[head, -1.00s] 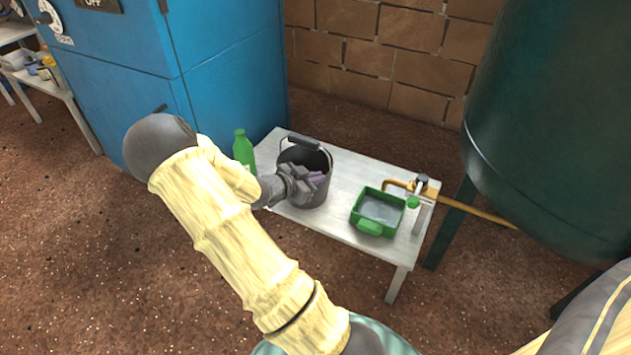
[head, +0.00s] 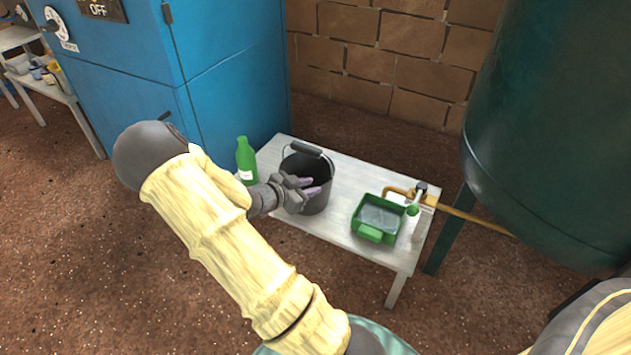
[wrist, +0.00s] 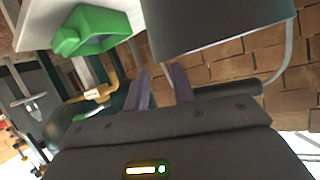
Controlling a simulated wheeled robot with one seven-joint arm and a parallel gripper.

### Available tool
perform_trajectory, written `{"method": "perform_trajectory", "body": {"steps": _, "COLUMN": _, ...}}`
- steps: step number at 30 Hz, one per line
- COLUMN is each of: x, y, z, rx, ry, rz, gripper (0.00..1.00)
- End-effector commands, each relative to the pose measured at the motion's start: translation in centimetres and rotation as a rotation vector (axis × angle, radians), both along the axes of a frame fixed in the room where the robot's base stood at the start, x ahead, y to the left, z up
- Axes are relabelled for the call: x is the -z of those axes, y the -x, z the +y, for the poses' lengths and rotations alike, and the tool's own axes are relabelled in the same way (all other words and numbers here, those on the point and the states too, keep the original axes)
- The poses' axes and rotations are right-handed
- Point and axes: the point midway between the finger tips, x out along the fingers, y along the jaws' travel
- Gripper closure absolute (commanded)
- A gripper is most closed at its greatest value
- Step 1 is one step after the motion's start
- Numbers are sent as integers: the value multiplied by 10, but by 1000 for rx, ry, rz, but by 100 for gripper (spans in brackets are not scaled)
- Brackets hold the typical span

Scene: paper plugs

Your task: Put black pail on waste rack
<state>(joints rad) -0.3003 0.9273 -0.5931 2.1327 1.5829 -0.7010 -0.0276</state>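The black pail (head: 317,172) stands upright on a small white table, its handle (head: 307,148) leaning to the back left. My gripper (head: 317,188) is at the pail's front left side, with purple fingertips in front of its wall. In the wrist view the two fingers (wrist: 162,85) are apart with a gap between them. Whether the fingers touch the pail, I cannot tell. I cannot make out which thing is the waste rack.
A green bottle (head: 245,160) stands left of the pail on the white table (head: 345,235). A green tray (head: 377,219) and a brass tap (head: 405,194) are to the right. A blue cabinet (head: 225,80) is behind left, a dark green tank (head: 550,120) at right.

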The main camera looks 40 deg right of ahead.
Motion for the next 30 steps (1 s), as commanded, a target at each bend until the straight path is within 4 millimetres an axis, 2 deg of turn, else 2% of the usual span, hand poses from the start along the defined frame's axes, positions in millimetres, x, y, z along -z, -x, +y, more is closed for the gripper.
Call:
{"method": "perform_trajectory", "body": {"steps": 1, "x": -10, "y": -1, "z": 11, "rx": -3, "ry": -2, "rz": 0, "gripper": 75}}
{"method": "perform_trajectory", "body": {"steps": 3, "x": -16, "y": 0, "z": 24, "rx": -5, "ry": -1, "rz": 0, "gripper": 75}}
{"method": "perform_trajectory", "body": {"steps": 12, "x": -33, "y": 3, "z": 71, "rx": -1, "ry": -1, "rz": 0, "gripper": 75}}
{"method": "perform_trajectory", "body": {"steps": 17, "x": -34, "y": 4, "z": 80, "rx": 0, "ry": 0, "rz": 0, "gripper": 75}}
{"method": "perform_trajectory", "body": {"steps": 30, "x": -34, "y": 4, "z": 80, "rx": 0, "ry": 0, "rz": 0, "gripper": 75}}
